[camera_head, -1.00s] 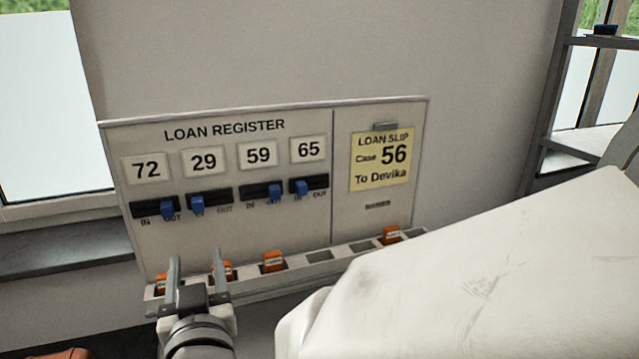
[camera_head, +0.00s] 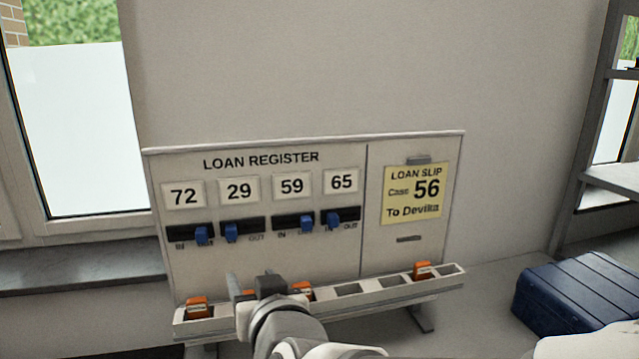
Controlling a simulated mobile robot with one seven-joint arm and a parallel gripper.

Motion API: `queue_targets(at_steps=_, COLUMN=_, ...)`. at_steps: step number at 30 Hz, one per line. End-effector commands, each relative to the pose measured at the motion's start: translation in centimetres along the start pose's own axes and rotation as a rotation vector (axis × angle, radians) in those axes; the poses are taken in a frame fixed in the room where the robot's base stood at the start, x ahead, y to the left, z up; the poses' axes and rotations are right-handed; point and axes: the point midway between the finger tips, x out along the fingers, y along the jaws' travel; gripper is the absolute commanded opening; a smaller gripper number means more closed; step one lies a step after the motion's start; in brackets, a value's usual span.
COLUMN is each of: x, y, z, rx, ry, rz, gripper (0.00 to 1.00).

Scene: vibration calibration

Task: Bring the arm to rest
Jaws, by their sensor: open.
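My gripper (camera_head: 252,286) is open, in front of the board's lower tray at bottom centre-left. My white arm runs from it to the bottom right. I see nothing between the fingers, though the view there is partly blocked. The loan register board (camera_head: 265,262) stands upright behind the gripper. Its blue sliders sit right under 72 (camera_head: 201,236), left under 29 (camera_head: 232,233), right under 59 (camera_head: 307,224) and left under 65 (camera_head: 333,219). A yellow loan slip (camera_head: 412,193) reads "Case 56, To Devika".
The tray (camera_head: 453,272) holds orange tags, one at the left (camera_head: 197,306), one at the right (camera_head: 422,270) and others partly behind my gripper. A blue case (camera_head: 575,297) lies at right. A shelf rack (camera_head: 590,120) and a window (camera_head: 85,130) flank the board.

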Motion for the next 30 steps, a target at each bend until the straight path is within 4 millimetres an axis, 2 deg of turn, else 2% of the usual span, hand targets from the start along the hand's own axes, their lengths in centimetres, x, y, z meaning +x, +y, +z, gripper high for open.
queue_targets(at_steps=2, x=-0.7, y=1.3, z=-0.5, rx=0.011, ry=-0.047, rz=-0.003, gripper=0.57)
queue_targets(at_steps=8, x=-3.0, y=4.4, z=-0.2, rx=0.024, ry=-0.194, rz=0.003, gripper=0.57)
queue_targets(at_steps=14, x=-6.7, y=8.1, z=0.8, rx=0.034, ry=-0.357, rz=0.060, gripper=0.57)
queue_targets(at_steps=20, x=-11.7, y=12.2, z=2.3, rx=0.060, ry=-0.530, rz=0.170, gripper=0.57)
queue_targets(at_steps=24, x=-15.8, y=14.6, z=3.5, rx=0.093, ry=-0.646, rz=0.266, gripper=0.57)
queue_targets(at_steps=30, x=-19.9, y=16.5, z=4.6, rx=0.132, ry=-0.754, rz=0.367, gripper=0.57)
